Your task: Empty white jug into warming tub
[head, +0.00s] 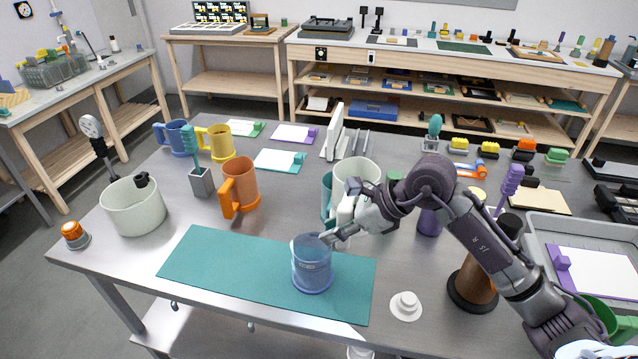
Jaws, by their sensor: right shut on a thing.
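The white jug (357,173) is upright in the middle of the table, its rim facing up; its inside is not clear to me. My right gripper (337,233) reaches in from the right and is shut on the jug's white handle at its near side. The gripper and wrist hide the lower part of the jug, so I cannot tell whether its base touches the table. The warming tub (134,212), a pale round pot, stands at the left end of the table, with a dark clip on its rim. My left gripper is not in view.
A clear blue beaker (312,268) stands on a teal mat (215,268), close to my right fingertips. An orange mug (241,183), a grey block holder (201,182) and a teal mug (327,192) stand nearby. An orange-topped button (74,233) is left of the tub.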

